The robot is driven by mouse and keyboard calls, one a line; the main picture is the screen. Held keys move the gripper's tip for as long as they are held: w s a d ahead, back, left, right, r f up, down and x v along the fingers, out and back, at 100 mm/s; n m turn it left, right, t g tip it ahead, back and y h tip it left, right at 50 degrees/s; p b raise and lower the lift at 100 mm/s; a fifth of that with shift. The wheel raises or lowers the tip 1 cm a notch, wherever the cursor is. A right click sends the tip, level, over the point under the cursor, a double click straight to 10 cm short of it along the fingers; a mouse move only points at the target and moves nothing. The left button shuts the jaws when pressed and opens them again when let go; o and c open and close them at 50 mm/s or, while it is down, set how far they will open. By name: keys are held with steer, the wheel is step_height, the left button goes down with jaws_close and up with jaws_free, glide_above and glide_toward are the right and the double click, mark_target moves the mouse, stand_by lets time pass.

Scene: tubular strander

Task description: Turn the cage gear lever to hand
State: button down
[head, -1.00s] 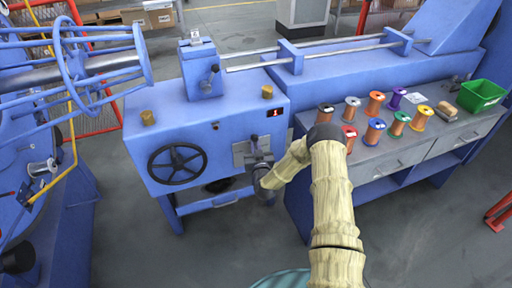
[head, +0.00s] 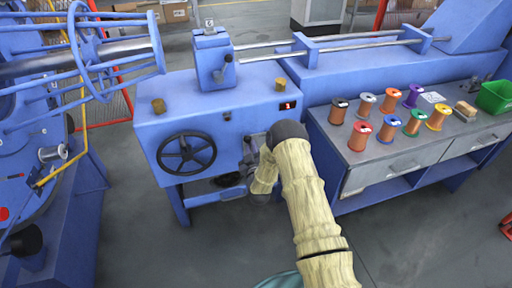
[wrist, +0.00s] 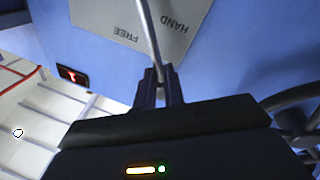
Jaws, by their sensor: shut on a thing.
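The cage gear lever (wrist: 151,38) is a thin metal rod in the wrist view. It crosses a grey label plate (wrist: 187,42) and lies between the words FREE and HAND, which appear upside down. My gripper (wrist: 160,88) is shut on the lever's end, with its two dark fingers on either side. In the head view my arm bends down to the front of the blue gearbox (head: 215,120) and hides the lever and most of the plate.
A black handwheel (head: 186,153) is left of my gripper on the gearbox front. A small red display (head: 287,105) sits above. A bench (head: 385,165) with several wire spools stands to the right. Grey floor is open in front.

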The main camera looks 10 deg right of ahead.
steer(key=shift+a+r+n, duration=0.15)
steer(key=shift+a+n, duration=0.15)
steer(key=shift+a, duration=0.15)
steer(key=c, duration=1.5)
jaws_free()
steer(key=shift+w, duration=0.1)
